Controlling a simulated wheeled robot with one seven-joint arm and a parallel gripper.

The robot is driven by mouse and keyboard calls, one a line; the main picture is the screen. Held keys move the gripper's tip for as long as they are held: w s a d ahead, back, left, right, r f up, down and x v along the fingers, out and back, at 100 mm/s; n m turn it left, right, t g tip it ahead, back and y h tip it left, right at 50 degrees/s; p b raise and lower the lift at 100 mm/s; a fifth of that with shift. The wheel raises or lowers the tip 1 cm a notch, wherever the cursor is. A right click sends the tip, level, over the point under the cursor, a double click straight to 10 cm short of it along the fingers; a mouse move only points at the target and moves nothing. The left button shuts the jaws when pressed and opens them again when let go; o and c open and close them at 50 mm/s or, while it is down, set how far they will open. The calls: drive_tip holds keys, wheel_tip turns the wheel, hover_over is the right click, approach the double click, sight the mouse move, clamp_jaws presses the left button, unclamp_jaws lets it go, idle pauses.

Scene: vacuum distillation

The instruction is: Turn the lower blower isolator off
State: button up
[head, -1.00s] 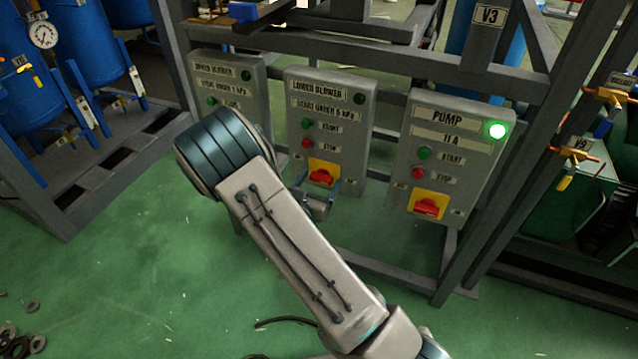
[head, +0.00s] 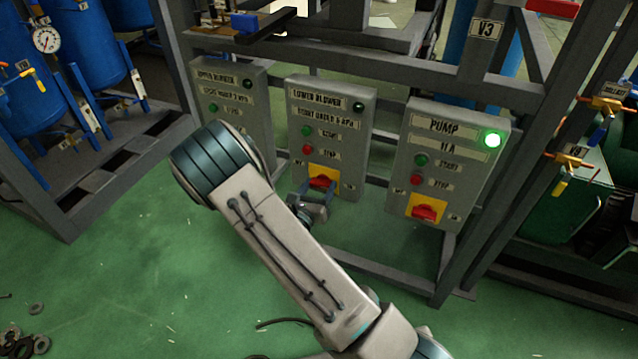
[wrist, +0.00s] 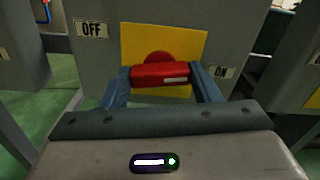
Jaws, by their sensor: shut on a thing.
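The lower blower panel (head: 329,113) is a grey box with a green start button, a red stop button and a dark lamp at its top right. Its isolator is a red handle (wrist: 160,74) on a yellow plate (wrist: 190,40), between an OFF label (wrist: 92,29) at left and an ON label (wrist: 221,72) at right. The handle lies nearly level, its white mark toward the ON side. My gripper (wrist: 162,80) is shut on the handle, one finger at each end. In the head view the gripper (head: 321,186) is at the isolator, partly covering it.
The pump panel (head: 449,165), with a lit green lamp and its own red isolator (head: 424,212), stands to the right. The upper blower panel (head: 231,85) is at left, partly behind my arm. Grey frame bars surround the panels. Green floor in front is open.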

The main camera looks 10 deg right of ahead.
drive_tip(key=n+p, duration=0.3)
drive_tip(key=shift+r+n+p, duration=0.2)
drive_tip(key=shift+n+p, duration=0.2)
drive_tip(key=n+p, duration=0.4)
drive_tip(key=shift+n, duration=0.3)
drive_tip(key=n+p, duration=0.2)
drive_tip(key=n, duration=0.1)
drive_tip(key=shift+f, duration=0.1)
drive_tip(key=shift+s+f+n+p, duration=0.15)
drive_tip(key=shift+n+p, duration=1.05)
drive_tip(key=shift+n, duration=0.9)
drive_tip(key=o, duration=1)
